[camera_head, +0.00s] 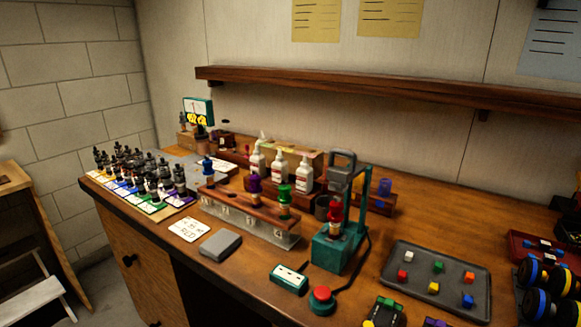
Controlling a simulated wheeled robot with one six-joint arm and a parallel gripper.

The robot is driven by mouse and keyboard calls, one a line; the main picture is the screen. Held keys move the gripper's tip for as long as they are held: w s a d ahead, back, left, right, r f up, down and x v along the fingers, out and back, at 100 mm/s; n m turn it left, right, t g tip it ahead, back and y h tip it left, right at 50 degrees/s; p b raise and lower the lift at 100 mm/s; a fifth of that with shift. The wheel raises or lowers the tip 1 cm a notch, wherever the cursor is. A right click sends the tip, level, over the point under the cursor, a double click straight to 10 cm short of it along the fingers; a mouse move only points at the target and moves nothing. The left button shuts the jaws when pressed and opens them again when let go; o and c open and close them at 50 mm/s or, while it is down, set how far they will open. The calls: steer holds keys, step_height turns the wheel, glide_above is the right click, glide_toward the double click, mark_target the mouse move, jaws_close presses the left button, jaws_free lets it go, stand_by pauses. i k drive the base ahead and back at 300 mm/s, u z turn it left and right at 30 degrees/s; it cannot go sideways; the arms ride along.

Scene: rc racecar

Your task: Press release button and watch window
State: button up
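A red round push button (321,294) sits on a dark teal base near the front edge of the bench. A small teal box with a white face (289,277) lies just left of it; the marks on its face are too small to read. Behind them stands a teal press-like device (336,248) with a grey head (342,165) and a red-topped piece (336,213) upright in it. A dark cable runs down its right side towards the button. I cannot tell which part is the window. My gripper is not in view.
The wooden bench (430,228) holds a rack with coloured-top plungers (240,220), white bottles (279,173), a grey block (220,245) and a tray of coloured cubes (405,295). Many dark bottles stand at left, wheels (535,305) at right. A shelf (380,88) crosses the wall.

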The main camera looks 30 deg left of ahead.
mark_target(322, 293)
steer(key=u, duration=0.75)
steer(key=k, duration=0.35)
steer(key=u, duration=0.25)
steer(key=i, duration=0.35)
steer(key=z, duration=0.05)
